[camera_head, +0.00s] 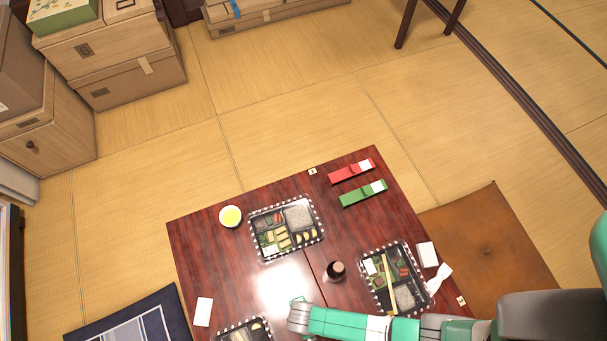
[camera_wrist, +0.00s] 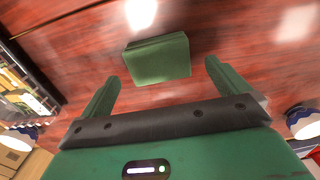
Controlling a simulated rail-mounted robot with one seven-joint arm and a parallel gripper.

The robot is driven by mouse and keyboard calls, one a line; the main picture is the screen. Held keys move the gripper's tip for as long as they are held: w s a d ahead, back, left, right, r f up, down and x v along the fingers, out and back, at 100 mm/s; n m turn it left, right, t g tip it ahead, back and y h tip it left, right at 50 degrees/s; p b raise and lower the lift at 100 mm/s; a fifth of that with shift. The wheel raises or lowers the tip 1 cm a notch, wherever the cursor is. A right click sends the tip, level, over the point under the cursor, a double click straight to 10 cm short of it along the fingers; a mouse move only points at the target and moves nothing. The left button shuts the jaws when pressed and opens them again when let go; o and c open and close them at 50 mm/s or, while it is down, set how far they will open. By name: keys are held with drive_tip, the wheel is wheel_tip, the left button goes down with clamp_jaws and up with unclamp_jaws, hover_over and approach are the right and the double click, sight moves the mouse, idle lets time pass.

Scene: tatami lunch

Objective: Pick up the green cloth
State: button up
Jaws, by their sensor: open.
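The green cloth (camera_wrist: 158,58) is a folded, thick rectangle lying on the red-brown table in the wrist view. My gripper (camera_wrist: 162,72) is open, with one green finger on each side of the cloth's near edge. The cloth appears just beyond the fingertips and between their lines, and no contact is visible. In the head view my gripper (camera_head: 299,302) is over the front part of the table, and my arm hides most of what is below it, so I cannot make out the cloth there.
The low table (camera_head: 205,245) holds lunch trays, one at the back (camera_head: 251,219) and one at right (camera_head: 366,262). A dark bottle (camera_head: 335,271) stands close to my gripper. A yellow-filled cup (camera_head: 231,216), a red packet (camera_head: 347,173) and a green packet (camera_head: 357,196) lie farther back.

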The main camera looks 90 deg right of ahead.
wheel_tip(320, 180, down, 4)
drive_tip(key=shift+s+d+f+b, duration=0.1)
drive_tip(key=shift+f+b, duration=0.15)
drive_tip(key=shift+b, duration=1)
drive_tip(key=shift+r, duration=0.2)
drive_tip(key=c, duration=1.1)
wheel_tip(320, 180, up, 4)
drive_tip(key=p, duration=0.4)
drive_tip(key=shift+r, duration=0.25)
drive_tip(key=s+a+p, duration=0.1)
drive_tip(key=s+a, duration=0.1)
drive_tip(key=a, duration=0.2)
drive_tip(key=s+a+p, duration=0.1)
drive_tip(key=s+a, duration=0.2)
drive_tip(key=a, duration=0.2)
drive_tip(key=s+a, duration=0.3)
drive_tip(key=a, duration=0.2)
drive_tip(key=shift+r+p, duration=0.25)
drive_tip(key=shift+p, duration=0.15)
drive_tip(key=shift+d, duration=0.1)
